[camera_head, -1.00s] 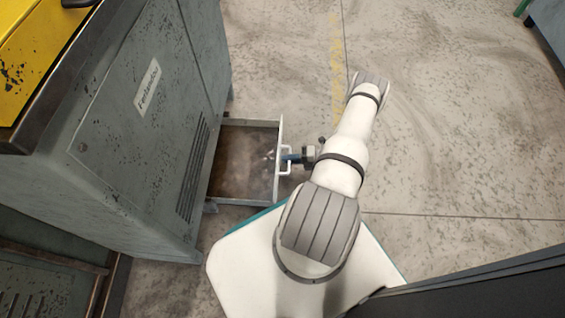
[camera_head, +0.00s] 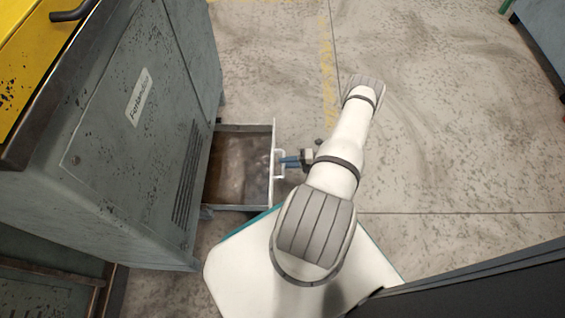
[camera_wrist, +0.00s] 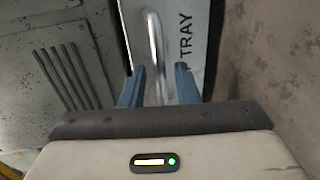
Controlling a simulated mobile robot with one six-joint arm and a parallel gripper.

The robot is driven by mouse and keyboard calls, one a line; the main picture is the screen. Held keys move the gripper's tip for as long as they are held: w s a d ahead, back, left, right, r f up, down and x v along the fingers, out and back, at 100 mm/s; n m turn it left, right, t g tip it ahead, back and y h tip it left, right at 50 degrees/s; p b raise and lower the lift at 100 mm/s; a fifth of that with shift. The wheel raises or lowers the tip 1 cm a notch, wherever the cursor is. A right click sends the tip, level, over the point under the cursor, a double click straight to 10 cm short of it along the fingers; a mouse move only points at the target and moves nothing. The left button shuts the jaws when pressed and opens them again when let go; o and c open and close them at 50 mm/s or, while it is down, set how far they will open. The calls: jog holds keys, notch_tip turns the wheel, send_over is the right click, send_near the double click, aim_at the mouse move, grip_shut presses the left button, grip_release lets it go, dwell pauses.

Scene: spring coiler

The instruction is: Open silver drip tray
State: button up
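The silver drip tray (camera_head: 240,127) is a shallow open drawer that sticks well out of the base of the grey machine. Its inside is brown and stained. Its front panel carries a pale bar handle (camera_head: 280,164). In the wrist view the panel (camera_wrist: 188,30) shows the word TRAY, and the handle (camera_wrist: 156,45) runs down between my fingers. My gripper (camera_head: 286,161) is at the handle, its blue fingers pointing left at the tray front. In the wrist view my gripper (camera_wrist: 160,86) has its two fingers apart, one on each side of the handle, with gaps visible.
The grey machine (camera_head: 130,150) with a yellow top (camera_head: 35,50) stands at the left, with vent slots beside the tray. Concrete floor (camera_head: 440,130) is clear to the right. A dark cabinet edge (camera_head: 480,285) is at the lower right, and another cabinet (camera_head: 545,40) at the upper right.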

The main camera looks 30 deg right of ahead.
jog(key=p+v, duration=0.1)
jog(key=v, duration=0.5)
jog(key=shift+r, duration=0.1)
dwell(0.3)
